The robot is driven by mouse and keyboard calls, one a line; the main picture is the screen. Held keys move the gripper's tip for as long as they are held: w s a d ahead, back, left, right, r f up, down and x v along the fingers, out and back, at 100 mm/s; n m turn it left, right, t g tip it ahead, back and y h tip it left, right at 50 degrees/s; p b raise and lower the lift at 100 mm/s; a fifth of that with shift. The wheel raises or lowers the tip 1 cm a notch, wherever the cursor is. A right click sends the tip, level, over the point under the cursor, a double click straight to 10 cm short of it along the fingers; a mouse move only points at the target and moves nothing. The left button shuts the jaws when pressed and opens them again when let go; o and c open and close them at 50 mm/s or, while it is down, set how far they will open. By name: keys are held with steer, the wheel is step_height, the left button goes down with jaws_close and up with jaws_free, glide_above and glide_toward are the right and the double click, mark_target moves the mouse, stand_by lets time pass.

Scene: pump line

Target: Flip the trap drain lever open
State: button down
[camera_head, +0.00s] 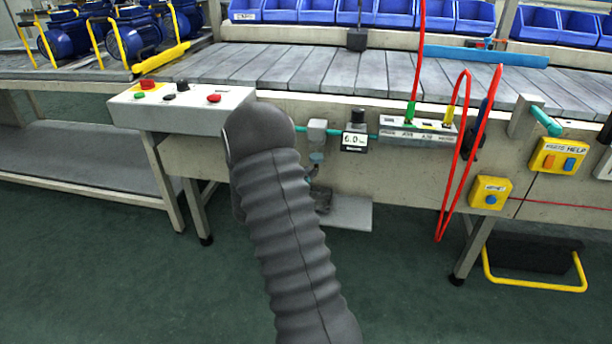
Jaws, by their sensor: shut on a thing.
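My own arm, in a grey ribbed sleeve, rises from the bottom of the head view and bends over in front of the pump line. It hides my gripper and whatever the gripper holds.
A pressure display (354,142) and a valve block (418,130) with looping red hoses sit to the right. A button box (182,108) stands at left. A pale plate (346,213) juts out below the beam. Green floor is clear in front.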

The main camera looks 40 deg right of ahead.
mark_target(318, 169)
steer(key=s+n+t+y+b, duration=0.1)
steer(key=n+t+y+b, duration=0.1)
steer(key=n+t+b, duration=0.1)
steer(key=s+d+n+t+y+b, duration=0.1)
steer(key=n+t+y+b, duration=0.1)
steer(key=n+t+b, duration=0.1)
steer(key=s+d+n+t+y+b, duration=0.1)
steer(key=n+t+y+b, duration=0.2)
steer(key=t+b, duration=0.2)
steer(key=shift+s+f+t, duration=0.1)
steer(key=shift+f+t, duration=0.15)
steer(key=shift+t, duration=0.25)
steer(key=n+t+y+b, duration=0.1)
steer(key=y, duration=0.1)
steer(key=d+n+t+y+b, duration=0.1)
steer(key=n+y, duration=0.1)
steer(key=shift+s+r, duration=0.2)
steer(key=shift+d+r+n+t+y+p, duration=0.15)
steer(key=shift+n+t+y, duration=0.1)
steer(key=shift+n+y, duration=0.45)
steer(key=shift+d+f+n+t+y+p, duration=0.1)
steer(key=shift+d+n+t+y, duration=0.2)
steer(key=shift+y, duration=0.75)
steer(key=shift+r+n+t+y+p, duration=0.1)
steer(key=shift+n+t+y+p, duration=0.05)
steer(key=shift+n+y, duration=0.6)
steer(key=shift+y, duration=0.3)
steer(key=c, duration=1.2)
jaws_free()
steer(key=shift+s, duration=0.1)
